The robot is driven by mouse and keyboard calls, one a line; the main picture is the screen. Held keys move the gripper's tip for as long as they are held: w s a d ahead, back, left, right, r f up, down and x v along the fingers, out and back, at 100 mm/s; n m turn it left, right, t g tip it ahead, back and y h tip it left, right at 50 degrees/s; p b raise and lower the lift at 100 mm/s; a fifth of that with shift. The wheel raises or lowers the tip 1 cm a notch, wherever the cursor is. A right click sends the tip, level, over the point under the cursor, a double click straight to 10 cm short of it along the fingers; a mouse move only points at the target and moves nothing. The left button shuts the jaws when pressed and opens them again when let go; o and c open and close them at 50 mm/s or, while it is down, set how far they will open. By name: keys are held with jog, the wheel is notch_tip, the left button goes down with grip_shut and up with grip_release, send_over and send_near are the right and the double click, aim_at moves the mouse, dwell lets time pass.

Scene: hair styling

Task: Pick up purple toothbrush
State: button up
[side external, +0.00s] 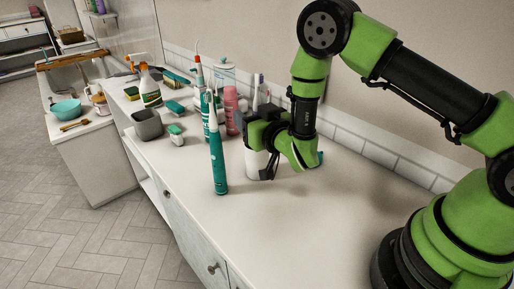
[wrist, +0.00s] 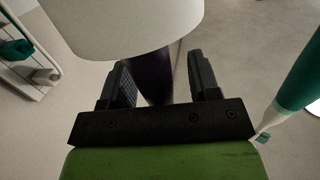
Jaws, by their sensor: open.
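A white cup (side external: 256,163) stands upright on the counter, and its rounded edge fills the top of the wrist view (wrist: 125,25). Toothbrush heads (side external: 257,88) rise above the cup, partly hidden by my gripper. A dark purple handle (wrist: 151,78), seemingly the purple toothbrush, shows between my fingers and passes behind the cup's edge in the wrist view. My gripper (side external: 257,130) is open beside the upper part of the cup, with one finger on each side of the handle in the wrist view (wrist: 160,62). I cannot tell whether either finger touches it.
A teal electric toothbrush (side external: 217,158) stands upright just left of the cup, close to my gripper's right side in the wrist view (wrist: 303,78). A pink bottle (side external: 231,110) and a grey box (side external: 147,124) stand farther back. The counter's front right is clear.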

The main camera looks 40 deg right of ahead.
jog(key=shift+w, duration=0.1)
jog(key=shift+c, duration=0.4)
jog(key=c, duration=0.8)
jog(key=shift+r, duration=0.15)
